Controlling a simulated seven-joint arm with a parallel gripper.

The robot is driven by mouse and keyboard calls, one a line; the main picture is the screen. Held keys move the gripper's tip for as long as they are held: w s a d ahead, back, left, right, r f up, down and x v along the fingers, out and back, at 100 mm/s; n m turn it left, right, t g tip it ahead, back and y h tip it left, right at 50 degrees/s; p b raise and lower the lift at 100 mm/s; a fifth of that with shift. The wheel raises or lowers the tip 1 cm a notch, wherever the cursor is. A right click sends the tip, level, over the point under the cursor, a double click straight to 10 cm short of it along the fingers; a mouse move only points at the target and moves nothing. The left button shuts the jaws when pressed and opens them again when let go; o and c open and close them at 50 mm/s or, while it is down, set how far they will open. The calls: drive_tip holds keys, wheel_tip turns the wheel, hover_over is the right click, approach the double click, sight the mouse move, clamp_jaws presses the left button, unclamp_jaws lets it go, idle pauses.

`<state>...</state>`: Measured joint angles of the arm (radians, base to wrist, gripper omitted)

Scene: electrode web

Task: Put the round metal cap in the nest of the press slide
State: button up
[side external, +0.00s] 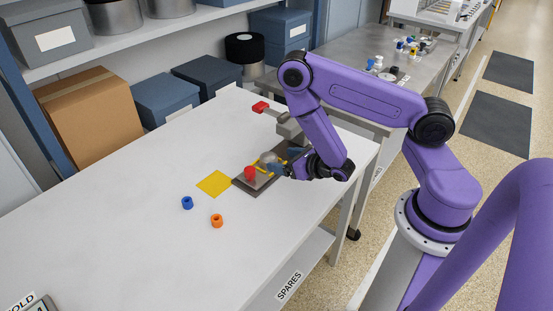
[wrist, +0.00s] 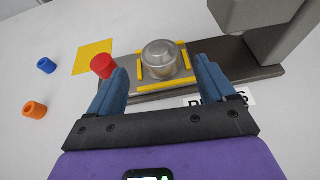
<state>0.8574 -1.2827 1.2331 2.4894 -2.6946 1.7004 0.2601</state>
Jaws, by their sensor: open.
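The round metal cap (wrist: 160,59) is silver and domed, and sits upright between the yellow bars of the nest (wrist: 147,84) on the grey press slide (wrist: 143,96). In the side view the cap (side external: 268,157) is partly hidden by my gripper. A red knob (wrist: 102,65) stands at the left end of the slide, close to my left finger. My gripper (wrist: 161,68) is open, its blue fingers spread on either side of the cap with visible gaps. It also shows low over the slide in the side view (side external: 281,163).
The grey press body (wrist: 275,35) rises at the slide's right end, with a red handle (side external: 260,107) in the side view. A yellow square (wrist: 93,57) lies left of the slide. A blue ring (side external: 187,202) and an orange ring (side external: 217,220) stand on otherwise clear table.

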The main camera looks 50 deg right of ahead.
drive_tip(key=shift+v, duration=0.85)
drive_tip(key=d+r+m+h, duration=0.2)
drive_tip(key=r+m+h, duration=0.25)
drive_tip(key=r, duration=0.25)
drive_tip(key=d+r+m+h, duration=0.3)
drive_tip(key=r+m+h, duration=0.15)
drive_tip(key=r, duration=0.35)
drive_tip(key=s+r+m+g+h, duration=0.2)
drive_tip(key=s+m+g, duration=0.5)
drive_tip(key=s+m, duration=0.1)
drive_tip(key=s+a+r+m+g+y, duration=0.2)
drive_tip(key=s+a+m+g+y, duration=0.3)
drive_tip(key=s+a+y, duration=0.7)
drive_tip(key=s+a+g, duration=0.1)
drive_tip(key=s+a, duration=0.2)
drive_tip(key=shift+s+m, duration=0.25)
drive_tip(key=shift+m, duration=0.15)
